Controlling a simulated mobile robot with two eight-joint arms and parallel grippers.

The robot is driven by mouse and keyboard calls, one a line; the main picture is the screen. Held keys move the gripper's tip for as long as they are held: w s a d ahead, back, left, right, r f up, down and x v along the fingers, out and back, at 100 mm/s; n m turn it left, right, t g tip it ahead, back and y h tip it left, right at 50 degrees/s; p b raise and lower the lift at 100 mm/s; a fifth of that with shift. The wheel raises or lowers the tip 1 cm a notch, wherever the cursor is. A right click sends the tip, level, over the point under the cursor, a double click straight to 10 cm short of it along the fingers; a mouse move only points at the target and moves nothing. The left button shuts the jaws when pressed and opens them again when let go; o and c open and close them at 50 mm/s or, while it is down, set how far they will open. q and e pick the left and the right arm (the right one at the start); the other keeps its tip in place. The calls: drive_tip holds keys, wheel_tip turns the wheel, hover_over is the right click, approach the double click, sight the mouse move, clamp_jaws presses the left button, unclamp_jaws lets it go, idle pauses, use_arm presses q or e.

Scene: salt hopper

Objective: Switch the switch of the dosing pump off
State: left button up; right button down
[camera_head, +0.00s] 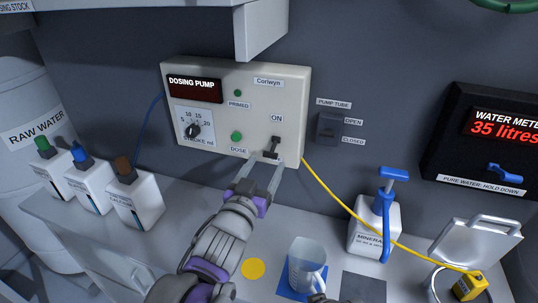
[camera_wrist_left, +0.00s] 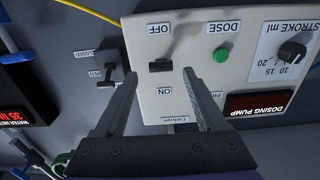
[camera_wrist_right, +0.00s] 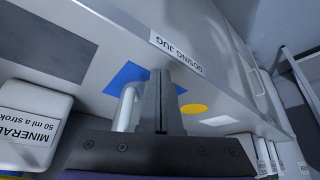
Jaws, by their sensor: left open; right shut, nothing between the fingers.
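The dosing pump (camera_head: 292,92) is a cream box on the back wall. Its black switch (camera_head: 270,147) sits at the lower right, below the ON label (camera_head: 277,118). The switch also shows upside down in the left wrist view (camera_wrist_left: 160,66), between the ON label and the OFF label (camera_wrist_left: 160,29). I cannot tell surely which way its lever tilts. My left gripper (camera_head: 262,168) is open and empty, its fingertips just in front of the switch, one to each side. My right gripper (camera_wrist_right: 161,75) is shut and empty, near the jug.
A clear jug (camera_head: 306,265) stands on a blue square at the counter front. A mineral bottle (camera_head: 375,228) with a blue pump stands right of it. Several white bottles (camera_head: 135,200) line the left. A yellow cable (camera_head: 335,196) runs from the pump. The pump tube lever (camera_head: 327,129) is beside the pump.

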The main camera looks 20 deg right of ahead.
sight(269, 157)
use_arm(q)
drive_tip(key=shift+x, duration=2.6)
clamp_jaws()
